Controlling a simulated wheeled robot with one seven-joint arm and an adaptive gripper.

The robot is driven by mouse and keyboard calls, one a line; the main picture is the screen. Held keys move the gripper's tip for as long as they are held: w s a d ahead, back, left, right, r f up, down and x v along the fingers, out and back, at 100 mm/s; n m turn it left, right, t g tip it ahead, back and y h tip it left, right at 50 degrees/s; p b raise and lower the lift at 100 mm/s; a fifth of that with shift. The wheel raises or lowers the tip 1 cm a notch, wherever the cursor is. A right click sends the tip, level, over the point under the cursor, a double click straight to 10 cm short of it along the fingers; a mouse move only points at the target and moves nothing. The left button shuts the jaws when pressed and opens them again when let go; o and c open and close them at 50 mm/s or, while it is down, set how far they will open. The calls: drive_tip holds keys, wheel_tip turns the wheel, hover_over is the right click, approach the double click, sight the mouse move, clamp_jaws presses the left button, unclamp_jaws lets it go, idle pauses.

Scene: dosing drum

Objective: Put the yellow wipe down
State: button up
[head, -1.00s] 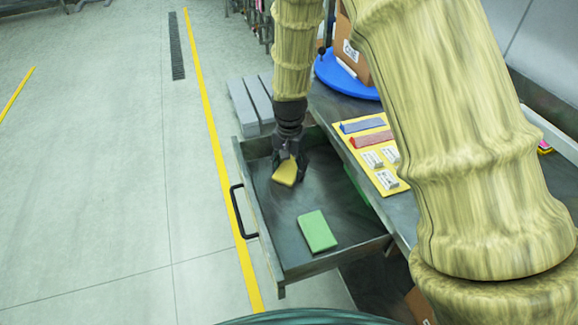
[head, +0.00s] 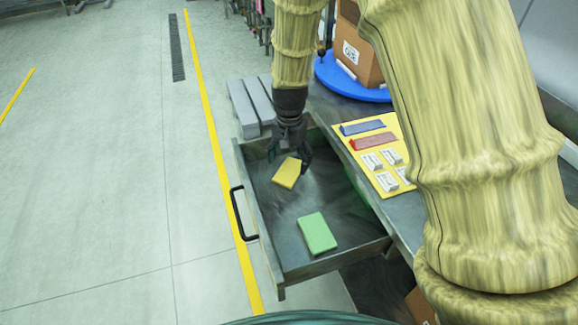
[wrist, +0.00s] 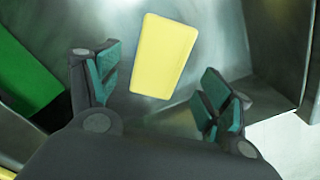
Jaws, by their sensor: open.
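The yellow wipe (head: 287,172) lies flat in the far part of the open drawer (head: 262,222). In the wrist view the yellow wipe (wrist: 163,56) shows beyond the fingers and between them, clear of both. My gripper (head: 289,157) is open and empty, just above the wipe inside the drawer. Its two teal-padded fingers (wrist: 158,92) stand wide apart in the wrist view. A green wipe (head: 317,233) lies in the near part of the drawer, apart from the yellow one.
The bench beside the drawer holds a yellow mat (head: 389,168) with blue and red bars and several small white blocks. A cardboard box (head: 357,55) stands on a blue disc (head: 335,78) behind. Grey blocks (head: 247,103) lie beyond the drawer.

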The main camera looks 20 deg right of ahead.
sight(289, 171)
wheel_tip(289, 171, up, 8)
idle(0.4)
idle(0.3)
